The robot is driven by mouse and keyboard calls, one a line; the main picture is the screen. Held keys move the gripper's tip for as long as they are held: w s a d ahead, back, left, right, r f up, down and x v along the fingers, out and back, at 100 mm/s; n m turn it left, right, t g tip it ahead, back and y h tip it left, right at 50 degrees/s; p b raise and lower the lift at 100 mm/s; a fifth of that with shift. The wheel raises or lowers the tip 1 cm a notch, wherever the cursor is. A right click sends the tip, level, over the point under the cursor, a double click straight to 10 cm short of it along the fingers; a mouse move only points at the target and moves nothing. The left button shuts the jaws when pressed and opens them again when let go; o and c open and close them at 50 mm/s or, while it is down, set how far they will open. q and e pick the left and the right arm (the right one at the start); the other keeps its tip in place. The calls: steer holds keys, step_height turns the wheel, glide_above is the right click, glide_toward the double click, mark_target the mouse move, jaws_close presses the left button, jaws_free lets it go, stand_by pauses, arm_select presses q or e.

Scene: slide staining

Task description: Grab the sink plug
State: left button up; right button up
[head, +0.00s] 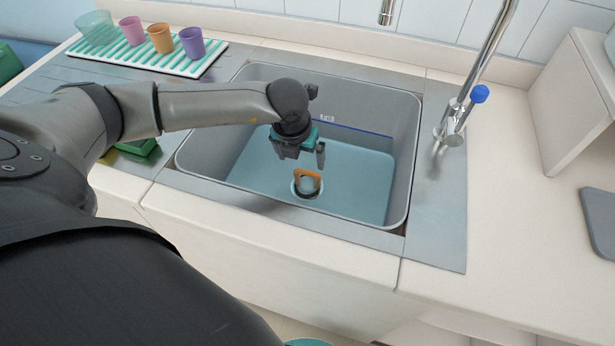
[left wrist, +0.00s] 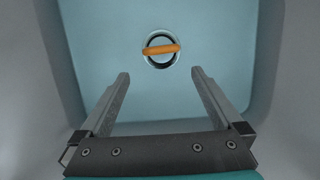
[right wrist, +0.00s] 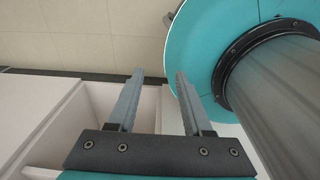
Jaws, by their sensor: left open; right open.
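The sink plug (head: 308,182) has an orange handle arching up and sits at the drain in the bottom of the sink (head: 392,190). In the left wrist view the plug's orange handle (left wrist: 161,49) crosses the round drain ring, ahead of the fingertips. My left gripper (head: 303,158) is inside the sink basin, pointing down above the plug. Its two fingers (left wrist: 159,75) are open, apart and empty. My right gripper (right wrist: 158,75) is open and empty, low beside my own base and away from the sink. It is not in the head view.
The sink's walls surround my left gripper. A faucet (head: 455,120) with a blue knob stands right of the basin. A rack (head: 120,55) with several cups is at the back left. A green object (head: 137,148) lies left of the sink. In the right wrist view a white cabinet (right wrist: 50,125) is close.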

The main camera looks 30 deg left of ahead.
mark_target(306, 175)
arm_select(q)
steer(key=b+x, duration=0.2)
steer(key=x, duration=0.8)
steer(key=shift+d+f+b, duration=0.1)
steer(key=shift+b, duration=0.25)
steer(key=b+x, duration=0.1)
steer(key=x, duration=0.3)
steer(key=shift+s+d+f+b, duration=0.1)
steer(key=shift+b, duration=0.3)
steer(key=shift+f, duration=0.15)
steer(key=c, duration=1.3)
arm_select(e)
steer(key=shift+t, duration=0.3)
steer(key=w+f, duration=0.1)
steer(key=w+d+f, duration=0.1)
steer(key=f, duration=0.1)
steer(key=w+f, duration=0.1)
steer(key=shift+w+d+f, duration=0.15)
steer(key=shift+d, duration=0.15)
arm_select(q)
steer(key=shift+r, duration=0.2)
